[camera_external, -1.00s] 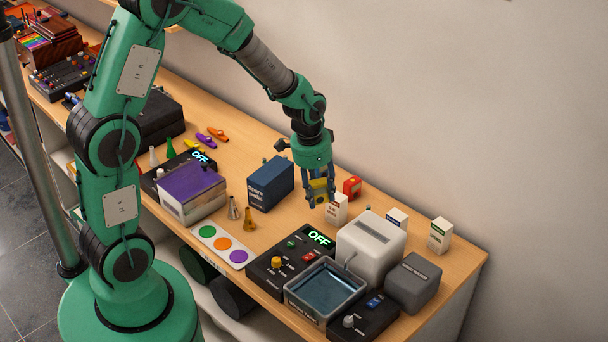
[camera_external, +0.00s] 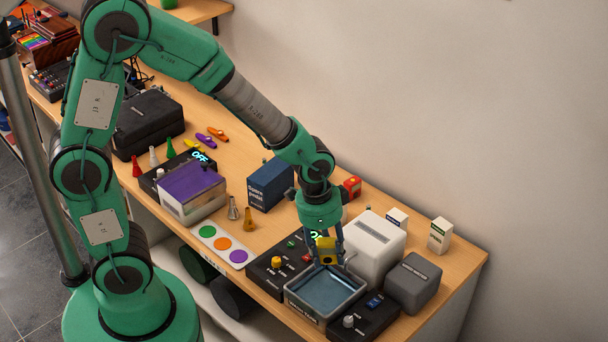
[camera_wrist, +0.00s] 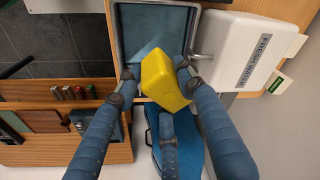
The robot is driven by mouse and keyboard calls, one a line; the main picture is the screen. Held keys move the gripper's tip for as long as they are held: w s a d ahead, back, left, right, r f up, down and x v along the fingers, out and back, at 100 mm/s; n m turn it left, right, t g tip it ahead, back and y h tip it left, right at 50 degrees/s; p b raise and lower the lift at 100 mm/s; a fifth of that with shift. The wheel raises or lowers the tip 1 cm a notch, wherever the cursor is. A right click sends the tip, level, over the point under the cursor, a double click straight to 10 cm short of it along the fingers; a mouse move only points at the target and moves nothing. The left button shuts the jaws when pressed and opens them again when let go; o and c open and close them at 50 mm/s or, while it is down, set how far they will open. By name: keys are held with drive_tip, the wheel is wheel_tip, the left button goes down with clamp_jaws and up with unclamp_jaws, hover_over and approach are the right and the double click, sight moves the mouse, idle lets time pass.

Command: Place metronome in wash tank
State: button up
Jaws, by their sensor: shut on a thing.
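The metronome is the small yellow block (camera_external: 326,244), held in my gripper (camera_external: 327,258). It also shows in the wrist view (camera_wrist: 165,80), tilted, with my blue fingers around it. My gripper is shut on the metronome above the back part of the tank. In the wrist view the tank (camera_wrist: 120,42) lies behind the metronome, which hides part of it.
A white fresh water container (camera_external: 372,247) stands just behind the tank, close to my gripper, with a spout beside the tank. A dark grey box (camera_external: 412,283) stands to the right. A black panel with knobs (camera_external: 276,265) is at the left. A blue box (camera_external: 270,185) stands further back.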

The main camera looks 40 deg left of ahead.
sight(326, 263)
wheel_tip(326, 263, down, 5)
idle(0.4)
drive_tip(key=shift+f, duration=0.1)
drive_tip(key=shift+f+b, duration=0.3)
drive_tip(key=shift+f, duration=2.75)
drive_tip(key=shift+f+b, duration=0.3)
drive_tip(key=shift+f, duration=1.55)
drive_tip(key=shift+f, duration=0.15)
drive_tip(key=o, duration=1.2)
